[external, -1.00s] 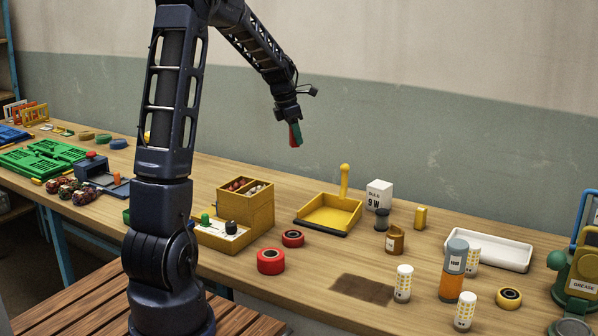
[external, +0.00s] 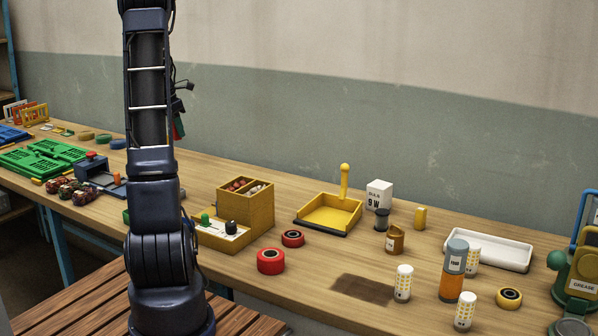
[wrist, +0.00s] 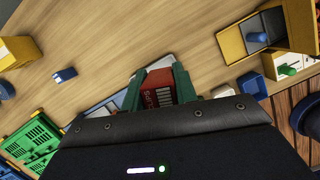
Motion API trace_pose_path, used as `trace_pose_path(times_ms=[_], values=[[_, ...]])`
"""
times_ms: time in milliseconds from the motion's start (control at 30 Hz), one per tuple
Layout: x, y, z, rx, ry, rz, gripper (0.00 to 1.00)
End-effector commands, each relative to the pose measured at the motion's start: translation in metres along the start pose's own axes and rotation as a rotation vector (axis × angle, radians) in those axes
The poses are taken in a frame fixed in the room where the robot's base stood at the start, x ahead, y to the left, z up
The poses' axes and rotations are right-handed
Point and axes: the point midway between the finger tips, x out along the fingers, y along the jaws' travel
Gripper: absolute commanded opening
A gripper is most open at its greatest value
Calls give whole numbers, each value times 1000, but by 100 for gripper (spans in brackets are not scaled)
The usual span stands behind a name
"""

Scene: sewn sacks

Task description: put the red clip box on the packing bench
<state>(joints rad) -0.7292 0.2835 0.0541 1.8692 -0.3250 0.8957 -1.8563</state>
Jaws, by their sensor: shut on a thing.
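The red clip box (wrist: 158,87) is between the green fingers of my gripper (wrist: 159,80) in the wrist view, with white print on its face. My gripper is shut on it. In the external view my gripper (external: 178,125) is mostly hidden behind my arm, and only a sliver of red and green shows. It is held in the air above the long wooden-topped bench (external: 312,262), which I take as the packing bench; its bare wood also shows in the wrist view (wrist: 110,48).
Green crates (external: 45,157), a yellow divided box (external: 246,207), red rolls (external: 271,261), a yellow dustpan (external: 330,212) and a white tray (external: 490,249) stand on the bench. Several small cans crowd the right. A slatted wooden surface (external: 75,290) is in front. Bare wood lies between the groups.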

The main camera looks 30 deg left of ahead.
Motion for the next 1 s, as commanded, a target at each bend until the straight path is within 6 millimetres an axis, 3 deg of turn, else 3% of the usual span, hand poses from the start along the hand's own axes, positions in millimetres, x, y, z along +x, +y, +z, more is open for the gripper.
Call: trace_pose_path(times_ms=[100,300,600,700,867,1000], values=[[-12,27,-41,-55,-1,17,7],[-31,63,-110,-140,-4,40,7],[-58,97,-209,-252,-6,73,7],[-64,102,-230,-275,-6,80,7],[-68,106,-249,-294,-7,86,7],[-54,106,-256,-299,-6,83,7]])
